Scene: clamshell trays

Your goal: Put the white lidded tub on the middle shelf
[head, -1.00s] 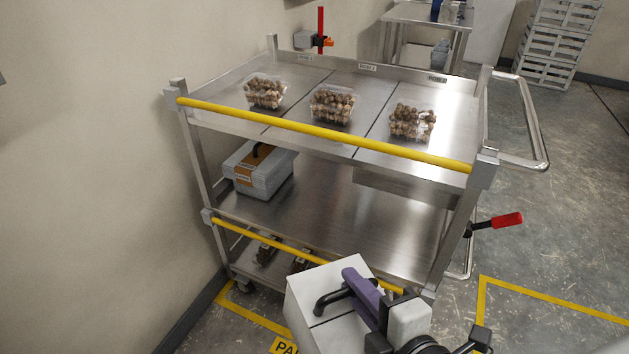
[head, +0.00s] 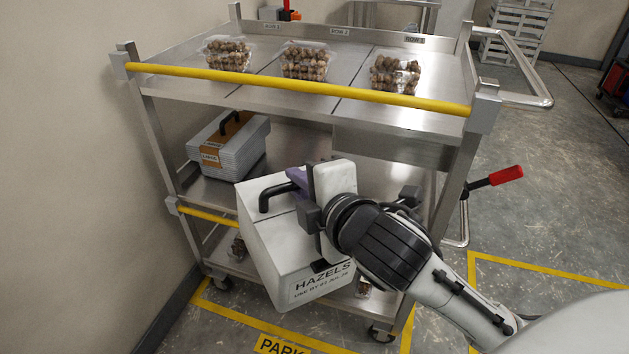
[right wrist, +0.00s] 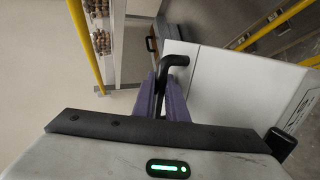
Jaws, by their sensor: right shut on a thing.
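The white lidded tub (head: 276,240), marked HAZELS, hangs tilted by its black handle from my right gripper (head: 300,182). The gripper's purple fingers are shut on that handle. The tub is in front of the cart and hides part of the yellow lower bar and the shelf edge. The right wrist view shows the tub's white top (right wrist: 215,88) and the handle between the purple fingers (right wrist: 163,100). The middle shelf (head: 290,148) is bare metal to the right of a grey box. My left gripper is not in view.
The grey handled box (head: 232,150) stands at the left of the middle shelf. Several clear trays of nuts (head: 304,62) stand on the top shelf, behind a yellow bar (head: 290,87). A red-gripped lever (head: 505,175) juts out at the cart's right.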

